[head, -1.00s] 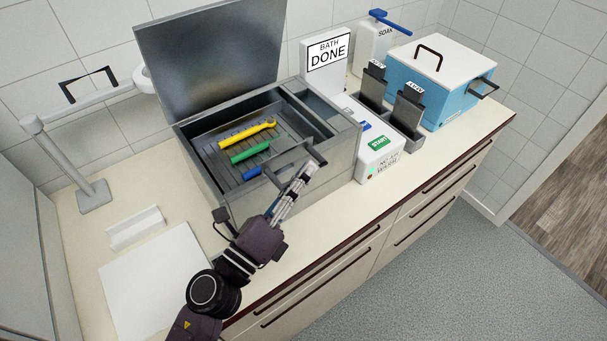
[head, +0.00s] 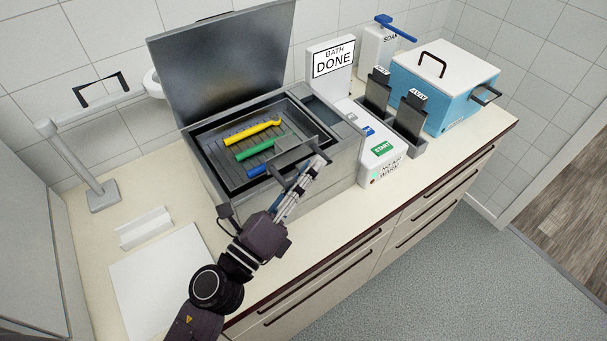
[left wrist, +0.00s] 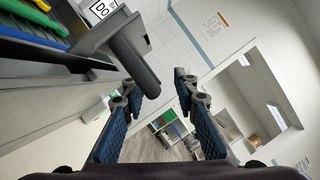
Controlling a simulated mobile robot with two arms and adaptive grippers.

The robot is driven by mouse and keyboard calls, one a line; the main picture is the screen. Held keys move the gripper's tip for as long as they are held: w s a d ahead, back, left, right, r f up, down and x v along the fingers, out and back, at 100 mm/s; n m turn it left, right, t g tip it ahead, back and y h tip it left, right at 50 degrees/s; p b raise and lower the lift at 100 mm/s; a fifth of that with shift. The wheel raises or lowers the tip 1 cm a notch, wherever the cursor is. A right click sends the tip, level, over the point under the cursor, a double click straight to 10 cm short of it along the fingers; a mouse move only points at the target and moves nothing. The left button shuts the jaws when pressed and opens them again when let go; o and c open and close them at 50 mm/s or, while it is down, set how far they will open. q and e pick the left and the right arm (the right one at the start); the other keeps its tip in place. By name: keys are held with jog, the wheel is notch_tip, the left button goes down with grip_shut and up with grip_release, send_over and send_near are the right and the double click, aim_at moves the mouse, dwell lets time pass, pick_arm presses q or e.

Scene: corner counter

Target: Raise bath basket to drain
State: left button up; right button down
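The bath basket (head: 235,182) is a dark metal tray inside the grey bath (head: 348,160), its rim near the top of the bath. A yellow tool (head: 252,132), a green tool (head: 260,146) and a blue tool (head: 257,171) lie in it. My left gripper (head: 322,160) is at the basket's dark front handle (head: 292,153). In the left wrist view, the handle bar (left wrist: 135,65) reaches in by the left fingertip, and a gap shows toward the right one. The fingers (left wrist: 158,88) stand apart; contact with the bar is unclear. My right gripper is not in view.
The bath lid (head: 225,55) stands open behind. A control box with a START button (head: 383,149), a BATH DONE sign (head: 333,60), dark holders (head: 407,115) and a blue box (head: 435,95) stand to the right. A white sheet (head: 165,280) lies at front left.

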pick_arm(q)
jog(key=v, duration=1.2)
jog(key=shift+s, duration=0.1)
